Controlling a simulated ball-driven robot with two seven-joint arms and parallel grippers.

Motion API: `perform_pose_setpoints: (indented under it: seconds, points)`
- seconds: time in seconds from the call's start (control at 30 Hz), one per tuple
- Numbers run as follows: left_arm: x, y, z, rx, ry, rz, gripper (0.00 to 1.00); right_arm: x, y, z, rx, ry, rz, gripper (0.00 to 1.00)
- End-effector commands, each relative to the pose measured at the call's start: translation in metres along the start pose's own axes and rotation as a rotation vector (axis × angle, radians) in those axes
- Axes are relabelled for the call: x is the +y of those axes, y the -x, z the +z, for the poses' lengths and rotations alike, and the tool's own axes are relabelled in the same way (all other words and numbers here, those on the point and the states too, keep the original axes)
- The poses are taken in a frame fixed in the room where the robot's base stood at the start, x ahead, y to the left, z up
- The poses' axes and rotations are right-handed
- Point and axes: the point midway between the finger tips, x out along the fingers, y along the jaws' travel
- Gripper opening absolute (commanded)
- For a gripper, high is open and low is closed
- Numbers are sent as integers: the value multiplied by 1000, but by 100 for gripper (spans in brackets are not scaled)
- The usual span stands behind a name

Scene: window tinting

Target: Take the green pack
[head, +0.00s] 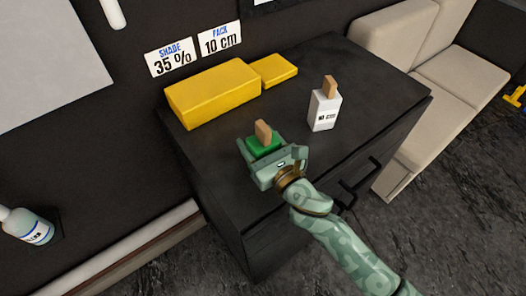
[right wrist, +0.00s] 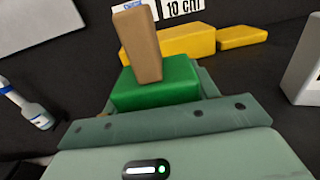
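The green pack (head: 264,146) is a small green block with an upright tan tab (head: 263,131) on top. It is at the black cabinet top, at my right gripper (head: 262,156). In the right wrist view the green pack (right wrist: 155,86) sits directly beyond the gripper's palm, with the tan tab (right wrist: 138,45) rising above it. The right gripper's fingers are around the pack's sides, but the pack hides most of them, so I cannot tell whether they press on it. My left gripper is in neither view.
A large yellow block (head: 213,93) and a smaller one (head: 279,69) lie at the cabinet's back. A white pack with a tan tab (head: 324,109) stands to the right. A bottle (head: 27,226) is at lower left. The cabinet top (head: 385,92) is clear at right.

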Motion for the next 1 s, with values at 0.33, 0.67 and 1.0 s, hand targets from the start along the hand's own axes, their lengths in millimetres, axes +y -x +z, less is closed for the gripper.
perform_pose_setpoints:
  seconds: [0.33,0.67,1.0]
  points:
    - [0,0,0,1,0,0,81,0,0,1,-1,0,0,33]
    - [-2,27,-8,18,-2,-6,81,1,5,44,-3,6,2,33]
    - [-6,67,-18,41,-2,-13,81,16,85,109,2,1,2,33]
